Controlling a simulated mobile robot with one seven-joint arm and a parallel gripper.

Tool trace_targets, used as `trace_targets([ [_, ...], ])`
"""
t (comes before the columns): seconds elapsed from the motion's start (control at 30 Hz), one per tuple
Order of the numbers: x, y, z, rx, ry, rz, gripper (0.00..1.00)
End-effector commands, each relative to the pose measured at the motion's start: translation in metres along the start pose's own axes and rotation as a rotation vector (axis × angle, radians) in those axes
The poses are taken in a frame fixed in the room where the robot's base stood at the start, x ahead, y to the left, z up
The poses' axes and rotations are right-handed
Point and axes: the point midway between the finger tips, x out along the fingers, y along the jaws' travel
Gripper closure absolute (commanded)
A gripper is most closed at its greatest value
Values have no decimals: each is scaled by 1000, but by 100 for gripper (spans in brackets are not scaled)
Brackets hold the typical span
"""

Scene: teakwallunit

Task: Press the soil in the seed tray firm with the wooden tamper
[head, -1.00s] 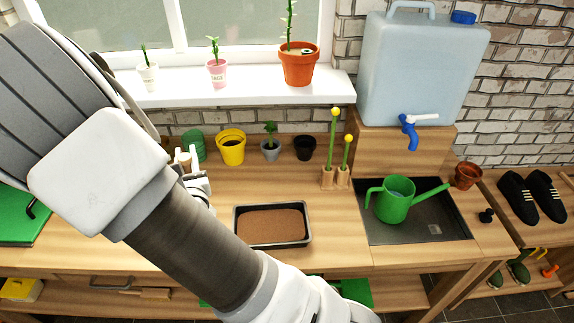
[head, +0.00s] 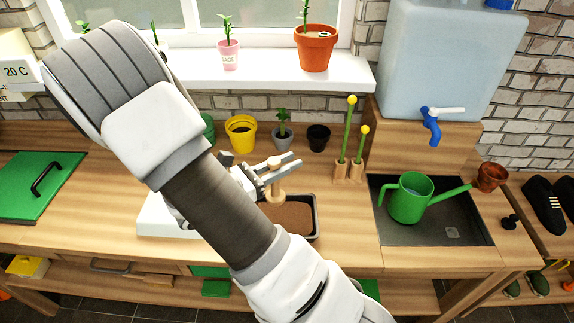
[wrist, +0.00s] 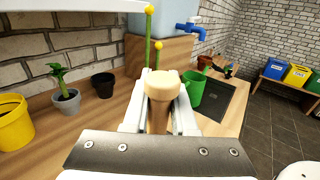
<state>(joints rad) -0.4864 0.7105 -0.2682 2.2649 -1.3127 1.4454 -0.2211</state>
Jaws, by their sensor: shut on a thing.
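The wooden tamper (head: 275,180) is upright in my gripper (head: 279,170), which is shut around its handle. The tamper's round pale knob (wrist: 162,84) fills the middle of the wrist view, between the fingers. In the head view the tamper stands over the back left part of the seed tray (head: 316,222), a dark tray of brown soil (head: 290,217). My arm hides the tray's left part. I cannot tell whether the tamper's foot touches the soil. The wrist view does not show the tray.
Behind the tray stand a yellow pot (head: 241,134), a grey pot with a seedling (head: 282,138) and a black pot (head: 318,138). Two yellow-tipped sticks (head: 346,140) stand to the right, beside a green watering can (head: 409,198) in the sink (head: 440,232). A green board (head: 38,187) lies at left.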

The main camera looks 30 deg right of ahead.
Motion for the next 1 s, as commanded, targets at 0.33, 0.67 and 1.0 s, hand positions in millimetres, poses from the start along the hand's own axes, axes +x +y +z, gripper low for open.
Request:
trace_targets([
  [0.33, 0, -3, -17, 0, -1, -14, 100],
  [0.67, 0, -2, -50, 0, 0, -13, 100],
  [1.0, 0, -2, -71, 0, 0, -13, 100],
])
